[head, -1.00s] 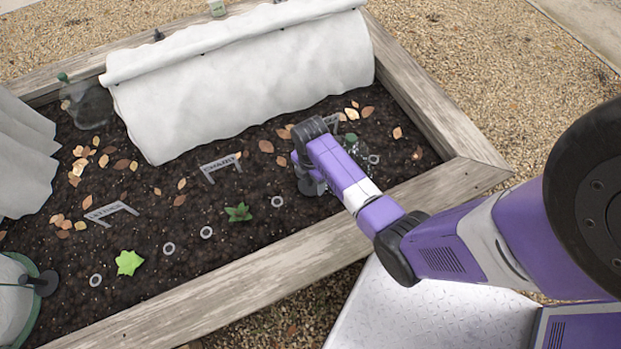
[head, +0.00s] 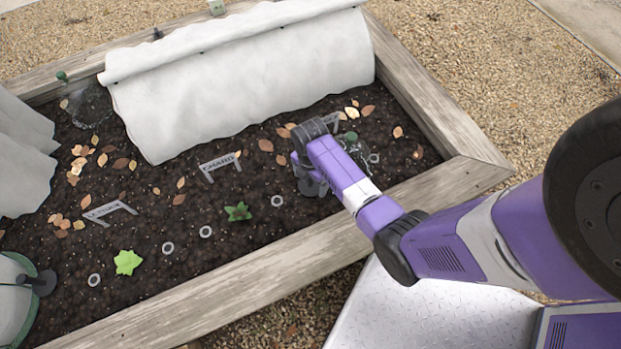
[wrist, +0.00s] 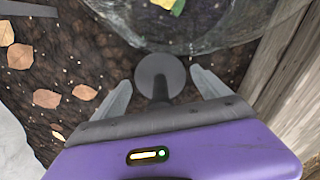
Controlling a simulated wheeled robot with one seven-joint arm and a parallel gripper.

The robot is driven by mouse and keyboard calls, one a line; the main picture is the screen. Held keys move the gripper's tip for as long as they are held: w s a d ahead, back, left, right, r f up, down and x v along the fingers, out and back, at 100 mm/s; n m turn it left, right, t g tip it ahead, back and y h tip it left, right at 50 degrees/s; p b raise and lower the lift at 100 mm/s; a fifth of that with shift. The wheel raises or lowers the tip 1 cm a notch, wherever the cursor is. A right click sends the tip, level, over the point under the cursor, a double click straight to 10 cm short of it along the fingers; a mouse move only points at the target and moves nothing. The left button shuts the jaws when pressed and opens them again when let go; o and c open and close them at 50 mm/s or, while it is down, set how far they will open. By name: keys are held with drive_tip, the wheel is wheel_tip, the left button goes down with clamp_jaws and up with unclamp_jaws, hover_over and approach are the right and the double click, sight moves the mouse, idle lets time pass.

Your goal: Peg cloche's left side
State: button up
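The clear cloche (head: 372,157) stands on the soil near the bed's right corner, partly hidden behind my arm. In the wrist view its transparent wall and rim (wrist: 205,38) fill the upper right, with a leaf inside. A grey peg (wrist: 159,70) with a round disc and a thin stem is at the cloche's near rim, between my fingers. My gripper (wrist: 163,88) is low over the soil at the cloche's left in the head view (head: 312,186). Its two pale fingers are spread, with gaps to the stem. How deep the peg sits is hidden.
A white fleece roll (head: 240,85) covers the back of the bed. The wooden bed edge (head: 250,275) runs along the front and right. A CHARD label (head: 219,163) and a green seedling (head: 238,212) are to the left. A green container (head: 12,300) with a dark peg stands lower left.

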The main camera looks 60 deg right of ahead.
drive_tip(key=shift+o, duration=0.5)
drive_tip(key=shift+r+p, duration=1.45)
drive_tip(key=shift+r, duration=2.45)
